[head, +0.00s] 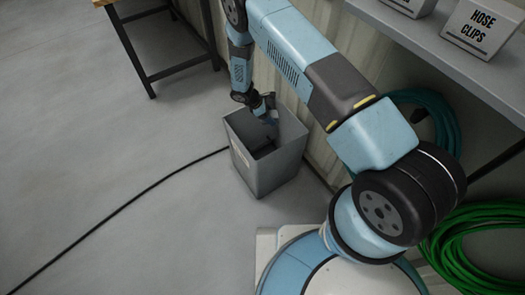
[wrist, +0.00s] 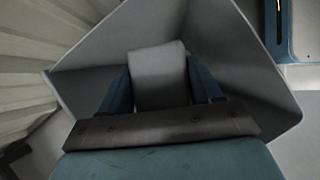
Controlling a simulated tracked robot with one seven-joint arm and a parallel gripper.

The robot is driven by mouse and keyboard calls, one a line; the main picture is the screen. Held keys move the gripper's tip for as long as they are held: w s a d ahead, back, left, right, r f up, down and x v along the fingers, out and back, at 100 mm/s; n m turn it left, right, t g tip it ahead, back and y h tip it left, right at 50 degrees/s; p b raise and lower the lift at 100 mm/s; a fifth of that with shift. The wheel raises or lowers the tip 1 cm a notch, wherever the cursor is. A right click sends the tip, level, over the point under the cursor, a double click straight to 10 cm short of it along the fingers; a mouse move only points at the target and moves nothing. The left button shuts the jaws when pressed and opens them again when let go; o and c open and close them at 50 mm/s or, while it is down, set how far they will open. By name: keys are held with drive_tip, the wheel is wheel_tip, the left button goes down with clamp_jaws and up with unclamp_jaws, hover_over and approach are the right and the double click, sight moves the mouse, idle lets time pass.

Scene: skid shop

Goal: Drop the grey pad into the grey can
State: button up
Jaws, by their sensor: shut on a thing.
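The grey can (head: 262,176) is an open-topped square bin standing on the floor beside the wall. My gripper (head: 266,115) points down over the can's mouth in the head view. In the wrist view its two blue fingers are shut on the grey pad (wrist: 158,72), a pale flat-faced block. The walls of the can (wrist: 245,65) surround the pad and fingers in that view. How far the fingertips are above or below the rim is hard to tell. The pad is mostly hidden by my gripper in the head view.
A black cable (head: 118,209) runs across the floor to the can. A dark-legged table (head: 140,55) stands at the upper left. A shelf (head: 440,50) with a hose clips box (head: 480,30) and green hose coils (head: 475,245) are at the right. The left floor is otherwise clear.

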drive_tip(key=shift+f, duration=1.95)
drive_tip(key=o, duration=1.1)
drive_tip(key=shift+c, duration=0.2)
drive_tip(key=w+v, duration=0.1)
drive_tip(key=v, duration=1.2)
drive_tip(key=shift+s+a+r, duration=0.25)
drive_tip(key=shift+s+r, duration=0.05)
drive_tip(key=shift+s, duration=0.2)
